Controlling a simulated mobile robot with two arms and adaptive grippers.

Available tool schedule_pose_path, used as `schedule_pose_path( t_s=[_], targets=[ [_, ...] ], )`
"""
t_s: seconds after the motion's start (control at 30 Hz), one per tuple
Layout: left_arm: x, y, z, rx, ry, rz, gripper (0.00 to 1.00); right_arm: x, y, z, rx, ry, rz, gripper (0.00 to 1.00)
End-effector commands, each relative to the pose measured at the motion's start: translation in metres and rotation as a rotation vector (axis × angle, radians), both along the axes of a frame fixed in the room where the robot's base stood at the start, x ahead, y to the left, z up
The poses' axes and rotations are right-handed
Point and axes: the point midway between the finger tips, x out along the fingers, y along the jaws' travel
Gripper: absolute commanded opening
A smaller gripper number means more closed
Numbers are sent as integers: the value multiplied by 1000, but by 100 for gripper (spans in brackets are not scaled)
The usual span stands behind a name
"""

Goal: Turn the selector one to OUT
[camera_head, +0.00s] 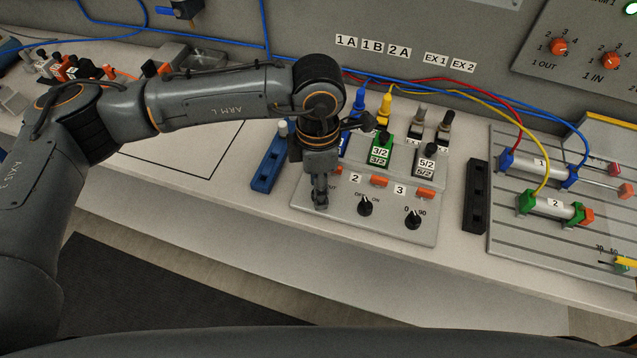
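A grey sloped panel (390,232) on the bench carries a row of black selectors. My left gripper (321,203) points down over the left end of this panel, at the place left of the OFF/ON selector (365,206). Selector one itself is hidden behind the gripper, so its pointer direction cannot be seen. A small part of a label shows just right of the fingers. The fingers look close together at the panel surface, but whether they grip a knob is not clear. My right gripper is not in view.
The 0/90 selector (413,219) stands farther right on the panel. Orange buttons (379,181) sit above the selectors. Valve blocks with a yellow plug (384,104) stand behind. A blue block (269,172) lies left, a black block (476,197) right. Cylinders (540,163) lie beyond.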

Motion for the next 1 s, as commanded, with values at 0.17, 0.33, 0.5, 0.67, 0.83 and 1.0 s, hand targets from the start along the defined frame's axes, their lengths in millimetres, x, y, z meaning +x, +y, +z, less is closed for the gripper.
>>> schedule_pose_path(
  t_s=[0.17,0.33,0.5,0.67,0.83,1.0],
  targets=[
    [0,0,-1,1,1,1,49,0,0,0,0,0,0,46],
    [0,0,2,1,1,1,49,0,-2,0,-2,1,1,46],
    [2,0,23,-1,-2,1,49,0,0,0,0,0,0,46],
    [4,0,57,-1,-2,1,49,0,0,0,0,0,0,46],
    [6,0,91,-1,-2,1,49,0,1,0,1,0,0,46],
    [7,1,112,0,0,1,49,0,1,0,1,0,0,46]
  ],
)
